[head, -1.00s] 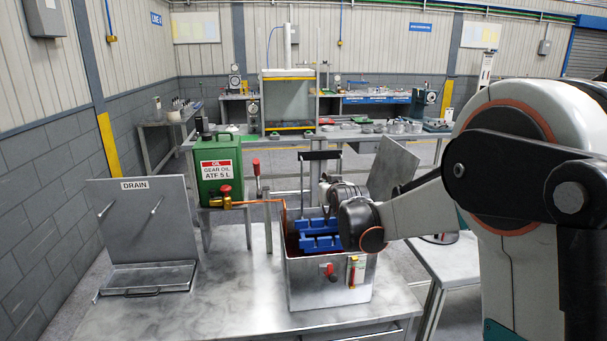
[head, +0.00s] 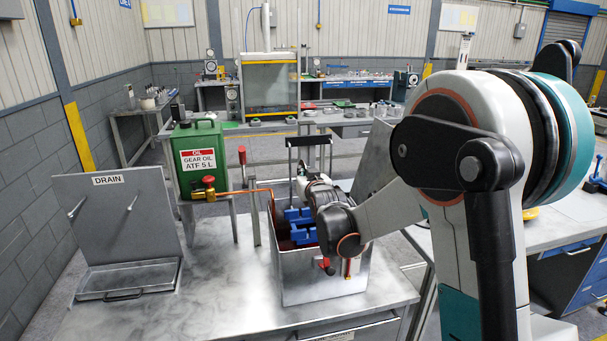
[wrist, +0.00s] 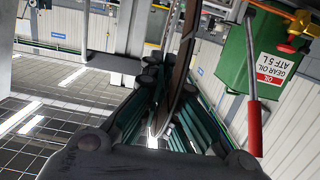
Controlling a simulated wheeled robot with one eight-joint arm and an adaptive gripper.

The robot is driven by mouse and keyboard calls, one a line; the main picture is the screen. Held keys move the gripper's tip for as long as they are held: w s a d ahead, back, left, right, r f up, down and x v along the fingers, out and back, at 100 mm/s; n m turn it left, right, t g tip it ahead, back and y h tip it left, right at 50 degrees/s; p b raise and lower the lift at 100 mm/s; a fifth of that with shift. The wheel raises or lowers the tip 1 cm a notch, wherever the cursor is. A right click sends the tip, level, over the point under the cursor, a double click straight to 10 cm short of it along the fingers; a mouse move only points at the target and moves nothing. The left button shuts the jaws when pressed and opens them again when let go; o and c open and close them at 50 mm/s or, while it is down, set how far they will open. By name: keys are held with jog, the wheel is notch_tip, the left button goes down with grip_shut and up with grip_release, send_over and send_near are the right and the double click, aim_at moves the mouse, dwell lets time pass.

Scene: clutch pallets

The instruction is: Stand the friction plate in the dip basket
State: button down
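The friction plate (wrist: 178,62) shows edge-on in the wrist view as a thin brown-grey band between the fingers of my gripper (wrist: 168,84). The fingers appear closed on it, and it stands roughly upright. In the head view my gripper (head: 308,186) is above the tank, largely hidden behind my wrist, and the plate cannot be made out. The blue dip basket (head: 299,234) sits inside the open metal tank (head: 322,285), partly hidden by my wrist. Its black handle (head: 309,139) rises behind my gripper.
A green oil can (head: 198,160) with a copper pipe (head: 238,192) stands left of the tank. A red lever (head: 242,156) rises nearby. The drain stand (head: 125,225) is at the left of the table. Bare tabletop (head: 225,265) lies between stand and tank.

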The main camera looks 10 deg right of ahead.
jog(key=shift+f+b, duration=3.35)
jog(key=shift+f, duration=1.5)
jog(key=c, duration=1.7)
grip_release()
jog(key=shift+r+p, duration=2.6)
jog(key=shift+r, duration=1.4)
